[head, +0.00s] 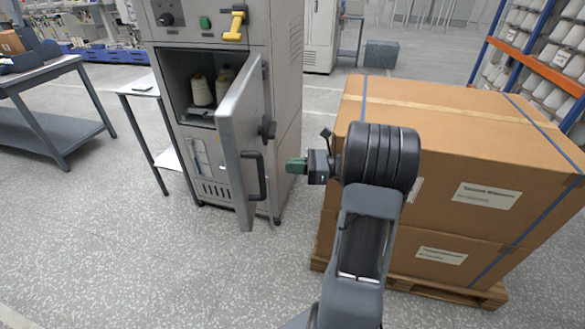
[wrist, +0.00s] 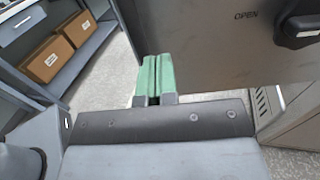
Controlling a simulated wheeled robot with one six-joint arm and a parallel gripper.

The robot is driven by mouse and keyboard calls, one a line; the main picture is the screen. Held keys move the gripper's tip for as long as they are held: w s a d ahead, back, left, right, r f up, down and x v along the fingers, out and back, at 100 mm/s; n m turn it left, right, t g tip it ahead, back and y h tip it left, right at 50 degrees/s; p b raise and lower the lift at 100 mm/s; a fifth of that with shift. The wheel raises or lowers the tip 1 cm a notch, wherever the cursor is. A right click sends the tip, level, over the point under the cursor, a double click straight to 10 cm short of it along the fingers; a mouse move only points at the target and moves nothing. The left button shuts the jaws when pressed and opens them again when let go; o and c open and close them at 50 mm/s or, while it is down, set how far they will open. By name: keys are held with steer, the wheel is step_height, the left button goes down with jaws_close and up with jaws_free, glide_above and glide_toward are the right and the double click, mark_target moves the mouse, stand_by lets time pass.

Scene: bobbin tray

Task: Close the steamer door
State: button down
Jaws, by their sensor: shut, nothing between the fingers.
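The steamer (head: 289,80) is a grey cabinet at the upper middle of the head view. Its door (head: 238,125) stands open, swung out toward me, with a dark bar handle (head: 256,175) and a dark knob on its outer face. Pale cones of yarn (head: 201,90) sit inside the chamber. My gripper (head: 292,165), with green fingers, is shut and empty, to the right of the handle and apart from it in the head view. In the wrist view the green fingertips (wrist: 153,76) are together, and the door's grey face (wrist: 215,40) with the word OPEN fills the upper right.
Large cardboard cartons (head: 440,130) on a wooden pallet (head: 450,290) stand close at the right, beside my arm. A small side table (head: 140,88) stands left of the steamer. The floor (head: 130,240) in front of the door is clear.

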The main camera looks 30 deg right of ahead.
mark_target(247, 165)
steer(key=x, duration=1)
steer(key=shift+w+a+b, duration=0.15)
steer(key=shift+a+b, duration=0.15)
steer(key=shift+d, duration=0.1)
